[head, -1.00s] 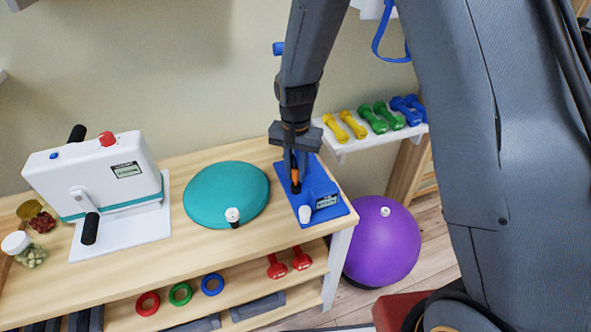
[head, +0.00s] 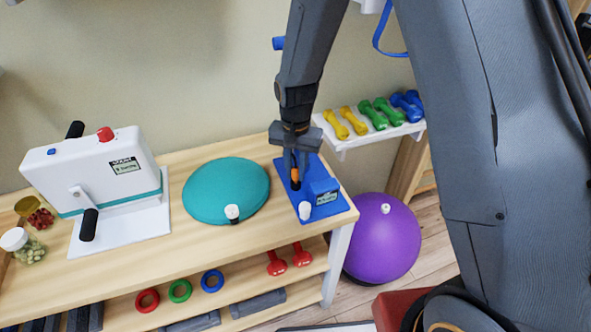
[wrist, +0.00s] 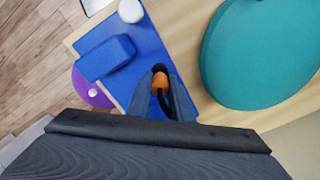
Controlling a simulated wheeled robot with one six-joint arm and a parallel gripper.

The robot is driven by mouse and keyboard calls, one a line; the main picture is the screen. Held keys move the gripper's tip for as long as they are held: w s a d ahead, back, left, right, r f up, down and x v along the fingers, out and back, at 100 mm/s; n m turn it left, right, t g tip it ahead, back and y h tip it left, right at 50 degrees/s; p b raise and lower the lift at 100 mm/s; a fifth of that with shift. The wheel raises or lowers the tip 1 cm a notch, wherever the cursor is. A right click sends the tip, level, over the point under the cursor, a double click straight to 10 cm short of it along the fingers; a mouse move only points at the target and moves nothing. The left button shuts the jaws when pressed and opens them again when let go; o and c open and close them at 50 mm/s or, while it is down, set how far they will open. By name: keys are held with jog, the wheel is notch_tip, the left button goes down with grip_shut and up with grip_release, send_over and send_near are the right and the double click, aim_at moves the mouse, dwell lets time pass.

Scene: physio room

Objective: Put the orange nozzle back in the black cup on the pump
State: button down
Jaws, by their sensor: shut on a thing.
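The pump is a blue base plate (head: 326,210) with a blue box (head: 322,191) on it, at the right end of the wooden table. My gripper (head: 296,165) points down over the plate, left of the box, shut on the orange nozzle (head: 295,174). A dark piece, apparently the black cup (head: 295,185), shows just below the orange. I cannot tell whether the nozzle's tip is inside it. In the wrist view the orange nozzle (wrist: 160,80) sits between my fingertips (wrist: 160,88), with black around it. The fingers hide much of the nozzle and cup.
A white knob (head: 304,209) stands on the plate's front edge. A teal cushion (head: 225,190) with a white-topped dark piece (head: 232,213) lies left of the pump. A white machine (head: 95,172) stands further left. A purple ball (head: 383,240) is on the floor at right.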

jog(key=shift+f, duration=0.35)
dwell(0.3)
jog(key=c, duration=1.5)
grip_release()
jog(key=shift+r, duration=0.15)
jog(key=shift+r+p, duration=2.4)
jog(key=shift+r, duration=1)
jog(key=s+d+r+n+b, duration=0.1)
jog(key=s+d+b, duration=0.1)
jog(key=s+d, duration=0.3)
jog(key=s+d+r+n+t+b, duration=0.1)
jog(key=s+d+r+b, duration=0.1)
jog(key=s+d, duration=0.3)
jog(key=s+d+r+n+b, duration=0.1)
jog(key=s+d+n+b, duration=0.1)
jog(key=s+d, duration=0.3)
jog(key=shift+s+r+b, duration=0.1)
jog(key=shift+r+b, duration=0.05)
jog(key=shift+b, duration=0.65)
